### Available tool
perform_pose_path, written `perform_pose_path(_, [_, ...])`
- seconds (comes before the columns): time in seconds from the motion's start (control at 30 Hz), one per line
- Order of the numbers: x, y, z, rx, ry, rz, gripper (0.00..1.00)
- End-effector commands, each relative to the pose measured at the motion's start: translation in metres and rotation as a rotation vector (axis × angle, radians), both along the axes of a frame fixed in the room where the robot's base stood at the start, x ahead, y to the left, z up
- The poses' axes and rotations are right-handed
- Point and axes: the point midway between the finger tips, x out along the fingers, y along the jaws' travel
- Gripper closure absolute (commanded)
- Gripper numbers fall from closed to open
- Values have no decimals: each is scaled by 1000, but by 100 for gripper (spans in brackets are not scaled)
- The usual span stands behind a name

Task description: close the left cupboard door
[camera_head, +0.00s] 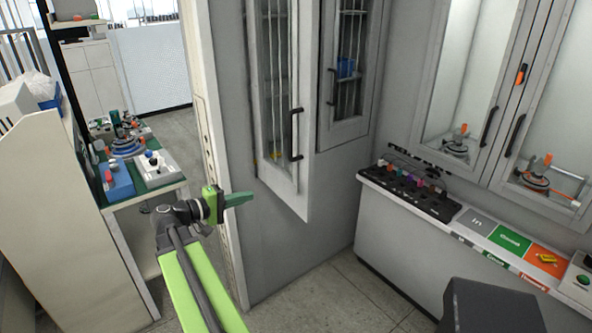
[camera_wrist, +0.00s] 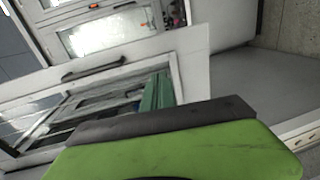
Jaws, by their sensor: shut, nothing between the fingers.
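The left cupboard door (camera_head: 308,95) is a grey-framed glass door with a black handle (camera_head: 296,135). It stands open, swung out from the cupboard toward me. In the wrist view the door (camera_wrist: 195,45) and its dark handle (camera_wrist: 95,69) lie ahead of the fingers, tilted in the picture. The right cupboard door (camera_head: 348,132) appears shut, with its own dark handle (camera_head: 331,86). My gripper (camera_head: 240,199) is shut and empty, left of the open door and low, near its bottom edge. The green fingers also show in the wrist view (camera_wrist: 157,92). I see no contact with the door.
A workbench (camera_head: 150,192) with parts is at the left. A counter (camera_head: 430,250) with a black tool rack and coloured labels runs along the right, under glass cabinets (camera_head: 470,90). Grey floor (camera_head: 345,295) is clear between.

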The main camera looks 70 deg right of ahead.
Motion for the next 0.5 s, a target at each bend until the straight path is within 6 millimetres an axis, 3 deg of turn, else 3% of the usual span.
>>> perform_pose_path(0.03, [-15, -13, 15, -48, 36, -27, 100])
perform_pose_path(0.13, [-30, -24, 33, -106, 83, -53, 100])
perform_pose_path(0.37, [-37, -31, 37, -119, 93, -58, 100])
perform_pose_path(0.5, [-51, -50, 36, -119, 92, -59, 100])
